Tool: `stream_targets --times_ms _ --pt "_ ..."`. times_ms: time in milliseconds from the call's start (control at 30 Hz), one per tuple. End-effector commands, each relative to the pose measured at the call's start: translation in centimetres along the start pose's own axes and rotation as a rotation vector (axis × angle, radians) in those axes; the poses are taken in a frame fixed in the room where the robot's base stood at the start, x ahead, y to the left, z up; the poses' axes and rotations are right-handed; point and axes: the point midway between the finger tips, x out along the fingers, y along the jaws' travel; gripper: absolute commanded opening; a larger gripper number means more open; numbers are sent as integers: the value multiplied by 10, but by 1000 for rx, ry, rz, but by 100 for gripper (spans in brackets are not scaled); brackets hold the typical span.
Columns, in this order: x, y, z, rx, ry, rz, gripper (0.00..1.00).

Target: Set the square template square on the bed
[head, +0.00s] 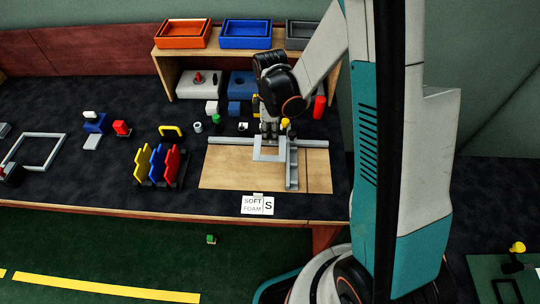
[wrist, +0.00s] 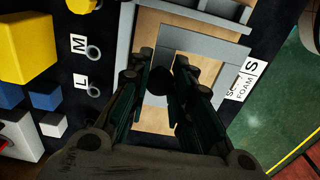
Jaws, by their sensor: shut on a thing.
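The square template (head: 257,149) is a pale grey open square frame over the wooden bed (head: 225,172), just left of a grey cross rail (head: 292,172). My gripper (head: 269,134) is shut on its far side and points down. In the wrist view, the template (wrist: 205,42) shows beyond my gripper (wrist: 163,76), with wood visible through its opening. Its sides look roughly in line with the rails. The fingers hide part of it. I cannot tell whether it touches the bed or the cross rail.
A grey rail (head: 228,140) runs along the bed's back edge. A "SOFT FOAM S" card (head: 257,205) lies at the front. Coloured upright pieces (head: 158,164) stand left, and a shelf with trays (head: 246,34) stands behind. Bare wood is free at the bed's left.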

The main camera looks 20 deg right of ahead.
Motion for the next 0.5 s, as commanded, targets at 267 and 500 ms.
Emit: stream_targets --times_ms 267,500 --pt "54 0 0 1 0 0 0" --pt "68 0 0 1 0 0 0"
